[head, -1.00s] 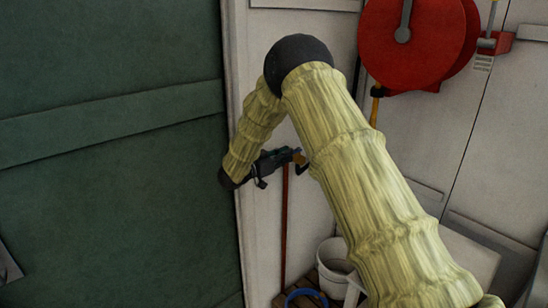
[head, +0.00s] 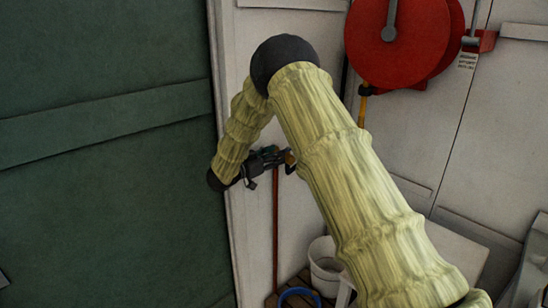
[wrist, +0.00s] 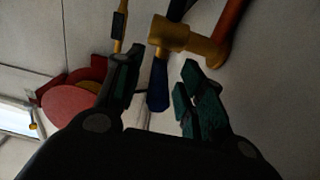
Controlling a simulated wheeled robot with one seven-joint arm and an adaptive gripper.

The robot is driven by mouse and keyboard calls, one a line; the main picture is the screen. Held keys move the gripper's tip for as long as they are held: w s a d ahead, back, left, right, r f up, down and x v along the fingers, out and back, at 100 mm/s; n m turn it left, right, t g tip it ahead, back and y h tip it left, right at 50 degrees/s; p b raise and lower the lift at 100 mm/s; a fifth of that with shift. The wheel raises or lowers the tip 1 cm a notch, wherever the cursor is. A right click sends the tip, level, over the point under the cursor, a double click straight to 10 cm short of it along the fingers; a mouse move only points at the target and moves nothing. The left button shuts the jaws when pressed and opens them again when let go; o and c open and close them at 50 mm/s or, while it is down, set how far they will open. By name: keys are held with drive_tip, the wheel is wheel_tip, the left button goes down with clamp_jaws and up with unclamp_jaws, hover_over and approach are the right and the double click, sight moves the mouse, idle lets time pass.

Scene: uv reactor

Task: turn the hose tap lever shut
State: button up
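The hose tap's brass body (wrist: 178,38) is at the top middle of the wrist view, with its blue lever (wrist: 158,86) extending down from it. My gripper (wrist: 161,72) is open, with the lever between its two fingers and a visible gap on each side. In the head view my gripper (head: 268,160) is at the wall beside a small brass part of the tap (head: 290,157). The lever cannot be made out there, and my arm covers part of the area.
A red pipe (head: 276,225) runs down the wall below the tap. A red hose reel (head: 425,40) hangs at upper right, with a yellow and black piece (head: 362,105) below it. A white bucket (head: 323,268) and blue ring (head: 298,294) are low down. A green panel (head: 100,190) fills the left.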

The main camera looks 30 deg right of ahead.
drive_tip(key=v, duration=1.1)
drive_tip(key=shift+a, duration=0.4)
drive_tip(key=shift+f, duration=0.15)
drive_tip(key=s+a+f+n+t+y, duration=0.1)
drive_tip(key=s+f+n+t+y, duration=0.2)
drive_tip(key=f, duration=0.7)
drive_tip(key=s+a+f+n+t+y, duration=0.1)
drive_tip(key=s+f+n+t+y, duration=0.3)
drive_tip(key=f, duration=0.6)
drive_tip(key=s+a+f+n+g+y, duration=0.1)
drive_tip(key=s+a+f+n+y, duration=0.1)
drive_tip(key=s+f, duration=0.4)
drive_tip(key=s+a+f+n+g+y, duration=0.1)
drive_tip(key=s+a+f+n+y, duration=0.2)
drive_tip(key=f, duration=0.5)
drive_tip(key=s+a+f+n+g+y, duration=0.1)
drive_tip(key=s+f+g+y, duration=0.1)
drive_tip(key=s, duration=1.1)
drive_tip(key=s+a+f+n+g+y, duration=0.1)
drive_tip(key=s+f+g, duration=0.3)
drive_tip(key=s, duration=0.9)
drive_tip(key=s+a+f+n+g+y, duration=0.1)
drive_tip(key=s+a+f+g+y, duration=0.1)
drive_tip(key=s, duration=1)
drive_tip(key=shift+s+a+f+g+y, duration=0.4)
drive_tip(key=shift+a+f, duration=0.25)
drive_tip(key=shift+f, duration=0.25)
